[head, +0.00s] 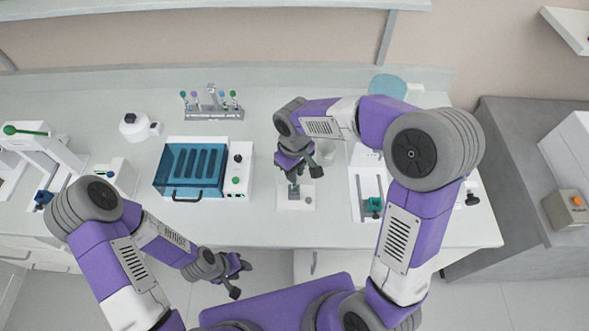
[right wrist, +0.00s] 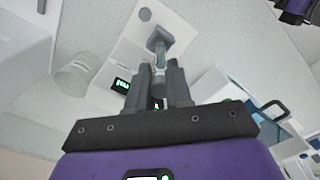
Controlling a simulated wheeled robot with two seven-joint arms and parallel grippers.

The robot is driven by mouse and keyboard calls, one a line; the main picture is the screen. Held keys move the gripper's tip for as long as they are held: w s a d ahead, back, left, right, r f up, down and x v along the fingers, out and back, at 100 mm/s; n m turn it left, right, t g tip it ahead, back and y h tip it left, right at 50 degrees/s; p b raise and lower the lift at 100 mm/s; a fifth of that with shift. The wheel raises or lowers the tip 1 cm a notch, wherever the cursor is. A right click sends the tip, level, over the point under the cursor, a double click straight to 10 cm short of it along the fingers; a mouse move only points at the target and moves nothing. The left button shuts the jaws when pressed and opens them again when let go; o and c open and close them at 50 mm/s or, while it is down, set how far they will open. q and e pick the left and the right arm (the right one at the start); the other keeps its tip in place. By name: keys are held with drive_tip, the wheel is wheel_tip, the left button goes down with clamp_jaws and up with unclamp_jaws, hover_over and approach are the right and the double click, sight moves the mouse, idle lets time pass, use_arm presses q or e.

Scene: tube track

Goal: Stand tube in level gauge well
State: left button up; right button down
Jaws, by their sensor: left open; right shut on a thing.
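My right gripper (head: 299,177) points down over the level gauge, a small white-based device (head: 307,203) near the front middle of the bench. In the right wrist view, the right gripper (right wrist: 161,76) is shut on a clear tube (right wrist: 160,60). The tube's far end is at a grey block (right wrist: 160,38) on the white base (right wrist: 130,52). I cannot tell whether that end is inside the well or just above it. My left gripper (head: 234,275) is open and empty, in front of the bench edge.
A teal-lidded machine (head: 195,168) stands left of the gauge. A rack of colored-top tubes (head: 213,112) is behind it. A clear beaker (head: 325,152) stands close behind and right of the gauge; it also shows in the right wrist view (right wrist: 73,77). A white device (head: 366,190) is to the right.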

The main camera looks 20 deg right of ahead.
drive_tip(key=shift+f, duration=0.15)
drive_tip(key=shift+f+b, duration=0.45)
drive_tip(key=shift+f, duration=0.1)
idle(0.5)
drive_tip(key=shift+f+b, duration=0.5)
drive_tip(key=c, duration=1)
unclamp_jaws()
drive_tip(key=shift+o, duration=0.2)
drive_tip(key=shift+r, duration=0.1)
